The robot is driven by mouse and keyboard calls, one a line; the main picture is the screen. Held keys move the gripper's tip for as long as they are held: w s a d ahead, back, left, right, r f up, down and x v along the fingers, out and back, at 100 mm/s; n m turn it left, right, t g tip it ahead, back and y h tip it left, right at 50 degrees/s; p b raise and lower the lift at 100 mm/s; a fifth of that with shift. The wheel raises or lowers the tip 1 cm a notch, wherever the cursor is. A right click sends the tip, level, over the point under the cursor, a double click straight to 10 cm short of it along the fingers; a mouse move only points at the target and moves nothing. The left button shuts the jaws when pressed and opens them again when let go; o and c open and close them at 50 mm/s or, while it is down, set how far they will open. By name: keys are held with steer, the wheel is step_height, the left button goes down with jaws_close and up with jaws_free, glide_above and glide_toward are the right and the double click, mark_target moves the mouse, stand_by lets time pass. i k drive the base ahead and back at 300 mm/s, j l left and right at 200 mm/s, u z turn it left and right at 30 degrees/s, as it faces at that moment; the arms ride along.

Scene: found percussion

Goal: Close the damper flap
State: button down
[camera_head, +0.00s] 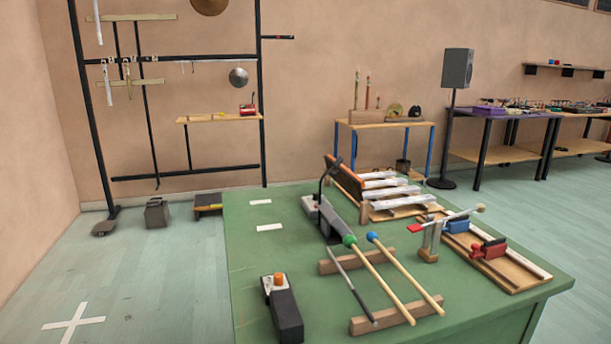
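My gripper is not in view.
Mallets with green and blue heads (375,275) lie across two wooden blocks. A black box with an orange knob (283,305) stands at the front left. A wooden tray with red and blue clamps (490,250) lies at the right. The table's left part is mostly clear.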

mark_target(348, 179)
steer(key=i+j, duration=0.15)
steer(key=j, duration=0.25)
steer(key=i+j+z, duration=0.15)
steer(key=j, duration=0.25)
steer(key=i+j, duration=0.15)
steer(key=j, duration=0.25)
steer(key=i+j+z, duration=0.1)
steer(key=i+j, duration=0.15)
steer(key=i+j+z, duration=0.1)
steer(key=i+j, duration=0.15)
steer(key=j, duration=0.2)
steer(key=i+j+z, duration=0.1)
steer(key=j, duration=0.3)
steer(key=i+j+z, duration=0.3)
steer(key=i+j, duration=1.15)
steer(key=i, duration=0.15)
